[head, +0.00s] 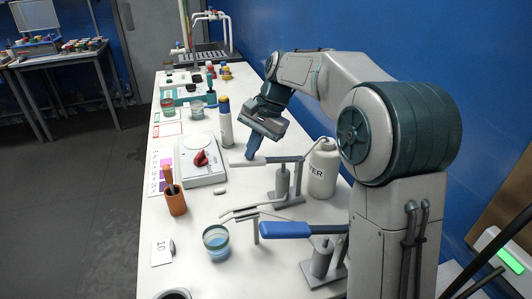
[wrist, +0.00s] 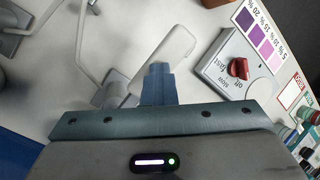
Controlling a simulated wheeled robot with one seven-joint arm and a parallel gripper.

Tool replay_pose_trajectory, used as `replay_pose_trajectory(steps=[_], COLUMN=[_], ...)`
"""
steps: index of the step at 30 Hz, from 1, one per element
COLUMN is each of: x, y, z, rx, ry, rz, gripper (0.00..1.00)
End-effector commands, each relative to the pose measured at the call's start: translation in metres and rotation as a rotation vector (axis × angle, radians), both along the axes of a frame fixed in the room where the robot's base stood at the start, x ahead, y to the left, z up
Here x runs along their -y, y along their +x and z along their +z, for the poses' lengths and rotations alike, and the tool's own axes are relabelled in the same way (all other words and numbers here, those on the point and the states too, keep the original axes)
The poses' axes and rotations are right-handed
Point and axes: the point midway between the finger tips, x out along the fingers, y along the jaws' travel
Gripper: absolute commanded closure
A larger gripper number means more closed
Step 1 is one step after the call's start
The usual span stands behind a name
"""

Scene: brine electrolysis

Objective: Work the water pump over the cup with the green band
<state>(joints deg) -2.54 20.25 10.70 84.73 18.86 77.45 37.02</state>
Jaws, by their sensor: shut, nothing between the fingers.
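A lever pump with a white handle (head: 247,161) stands near the middle of the table, and its handle also shows in the wrist view (wrist: 168,50). A second pump with a blue handle (head: 285,230) stands nearer the front; I cannot tell from labels which is the water pump. My gripper (head: 251,156) is shut and empty, fingers pointing down at the white handle. In the wrist view the fingertips (wrist: 158,68) overlap the handle; contact is unclear. A clear cup (head: 216,243) with bluish contents stands left of the blue handle; its band colour is unclear.
A white bottle (head: 323,168) with a partly hidden label stands behind the white pump. Two more cups stand farther back.

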Motion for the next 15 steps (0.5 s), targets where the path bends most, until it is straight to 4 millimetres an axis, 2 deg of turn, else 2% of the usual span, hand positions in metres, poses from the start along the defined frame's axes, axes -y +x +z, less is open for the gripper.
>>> replay_pose_trajectory(steps=[1, 8, 15], x=[0.000, -0.002, 0.000], y=[0.000, -0.001, 0.000], z=[-0.012, -0.039, -0.019], rx=[-0.002, -0.001, 0.001], ry=[-0.002, -0.003, -0.003], rz=[-0.001, -0.004, -0.004], gripper=[1.00, 1.00, 1.00])
